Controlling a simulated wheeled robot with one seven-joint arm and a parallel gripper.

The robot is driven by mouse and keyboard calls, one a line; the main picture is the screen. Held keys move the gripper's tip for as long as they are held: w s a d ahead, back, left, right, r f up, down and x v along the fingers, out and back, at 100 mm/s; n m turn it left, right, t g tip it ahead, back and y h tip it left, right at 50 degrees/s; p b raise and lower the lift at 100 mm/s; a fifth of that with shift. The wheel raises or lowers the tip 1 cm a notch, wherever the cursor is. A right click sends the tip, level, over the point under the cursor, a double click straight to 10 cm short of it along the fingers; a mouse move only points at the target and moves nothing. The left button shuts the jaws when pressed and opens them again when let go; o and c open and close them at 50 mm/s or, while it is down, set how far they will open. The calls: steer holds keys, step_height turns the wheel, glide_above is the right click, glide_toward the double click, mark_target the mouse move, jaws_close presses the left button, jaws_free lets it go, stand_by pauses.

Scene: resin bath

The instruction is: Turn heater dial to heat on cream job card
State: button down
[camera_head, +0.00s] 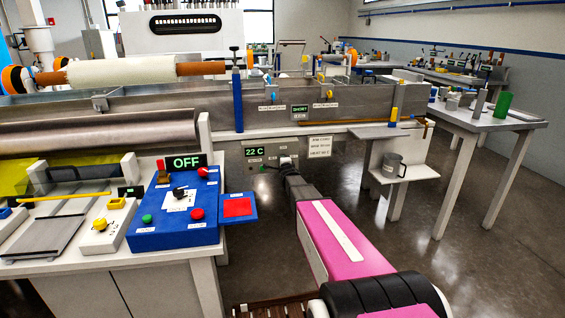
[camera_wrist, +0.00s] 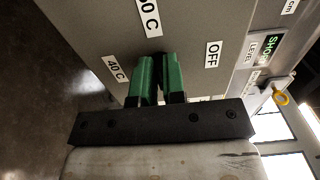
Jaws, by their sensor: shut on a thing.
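The heater panel (camera_head: 254,166) is on the grey front of the bath, with a green display (camera_head: 255,152) reading 22 C. The cream job card (camera_head: 319,147) is to its right; its small print is hard to read. My gripper (camera_head: 286,165) is at the panel's right part. In the wrist view my gripper (camera_wrist: 160,75) has its green fingers shut on the heater dial, which they almost wholly hide. Around it are the labels 40 C (camera_wrist: 115,68), one ending in 0 C (camera_wrist: 149,17), and OFF (camera_wrist: 212,54). The dial's pointer is hidden.
A level display (camera_head: 300,109) reading SHORT is above the panel. A blue control box (camera_head: 178,240) with buttons and an OFF display (camera_head: 187,162) stands at the left. A small shelf with a grey mug (camera_head: 393,167) is at the right. The floor beyond is clear.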

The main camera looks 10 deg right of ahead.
steer(key=c, duration=1.2)
jaws_free()
steer(key=s, duration=1.1)
steer(key=s+a+f+n+g, duration=0.1)
steer(key=s+f+n+g, duration=0.2)
steer(key=s+n+g, duration=0.3)
steer(key=s+a+f+n+g, duration=0.2)
steer(key=s+f+n+g, duration=0.2)
steer(key=s, duration=1.3)
steer(key=s+a+f+n+g, duration=0.2)
steer(key=s+f+n+g, duration=0.1)
steer(key=s+n+g, duration=0.5)
steer(key=s, duration=0.3)
steer(key=shift+s+a+f, duration=0.2)
steer(key=shift+s+f, duration=0.1)
steer(key=shift+f, duration=0.05)
